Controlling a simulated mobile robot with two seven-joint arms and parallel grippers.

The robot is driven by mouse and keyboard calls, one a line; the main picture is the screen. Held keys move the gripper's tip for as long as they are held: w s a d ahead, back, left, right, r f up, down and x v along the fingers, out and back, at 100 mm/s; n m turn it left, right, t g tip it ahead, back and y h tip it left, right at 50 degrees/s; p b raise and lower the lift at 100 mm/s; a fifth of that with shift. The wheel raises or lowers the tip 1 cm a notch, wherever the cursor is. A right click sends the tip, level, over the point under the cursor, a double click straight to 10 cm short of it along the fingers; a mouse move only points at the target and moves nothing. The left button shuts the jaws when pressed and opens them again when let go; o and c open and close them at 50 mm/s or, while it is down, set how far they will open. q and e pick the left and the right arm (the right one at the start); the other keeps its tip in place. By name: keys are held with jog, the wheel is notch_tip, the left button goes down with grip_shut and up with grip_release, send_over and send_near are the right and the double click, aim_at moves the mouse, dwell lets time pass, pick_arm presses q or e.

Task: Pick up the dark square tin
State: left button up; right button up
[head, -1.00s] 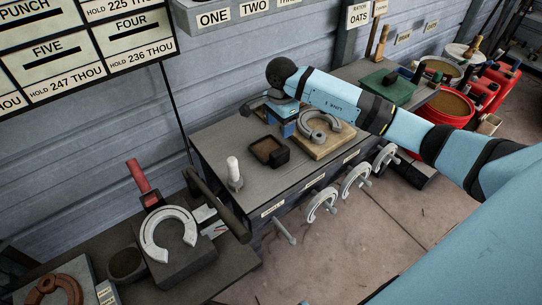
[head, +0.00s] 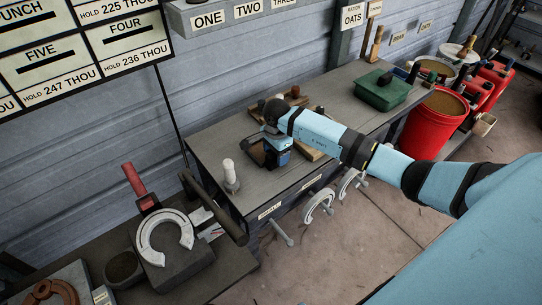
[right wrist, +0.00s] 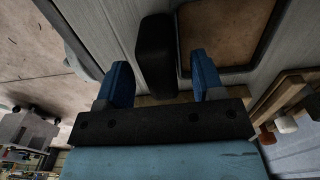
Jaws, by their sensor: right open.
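The dark square tin (head: 254,150), a shallow open tray with a brown inside, sits on the grey bench top. My right arm partly hides it in the head view. In the right wrist view the tin (right wrist: 240,68) is at the upper right, with a dark upright block (right wrist: 154,55) along its near side. My right gripper (head: 274,156) is at the tin's right side, low over the bench. Its open blue fingers (right wrist: 160,64) stand on either side of the block, with gaps showing. I cannot tell whether they touch anything. My left gripper is not in view.
A white-topped bottle-like object (head: 230,174) stands left of the tin. A green box (head: 383,91) and red buckets (head: 433,124) are farther right. An anvil-like block with a horseshoe (head: 165,237) is at lower left.

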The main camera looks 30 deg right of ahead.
grip_shut()
jog(key=shift+r, duration=0.15)
notch_tip(320, 180, up, 20)
dwell(0.5)
jog(key=shift+p, duration=0.3)
